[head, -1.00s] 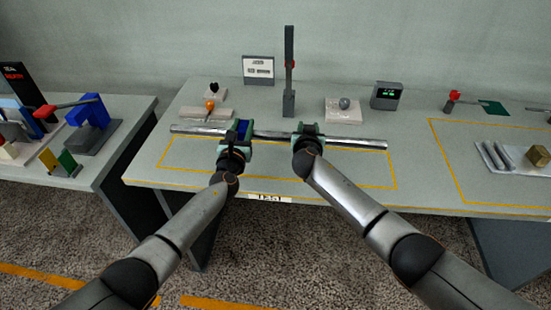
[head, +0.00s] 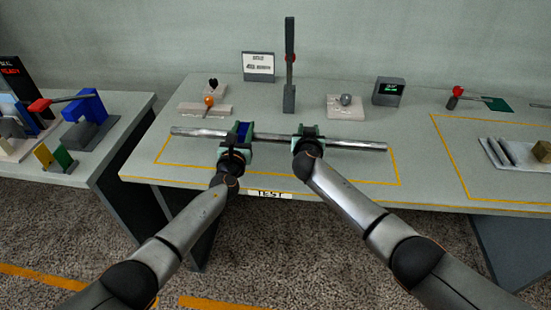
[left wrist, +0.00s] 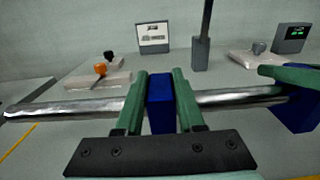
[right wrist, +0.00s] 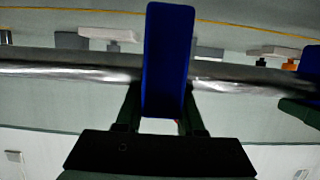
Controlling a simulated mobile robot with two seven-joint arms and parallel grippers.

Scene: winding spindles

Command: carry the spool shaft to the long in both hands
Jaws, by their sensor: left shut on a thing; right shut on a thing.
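The spool shaft (head: 278,138) is a long shiny metal rod. It lies crosswise over the yellow-outlined area marked TEST, roughly level; I cannot tell its exact height above the table. My left gripper (head: 236,138) is shut on it left of its middle, at a blue block (left wrist: 161,103) between the green fingers. My right gripper (head: 308,138) is shut on it right of its middle, with a blue block (right wrist: 167,60) between the fingers in the right wrist view. Both shaft ends stick out past the grippers. The fingers hide short parts of it.
A second outlined area with a tray (head: 497,154) is at right. A side table (head: 110,140) is at left.

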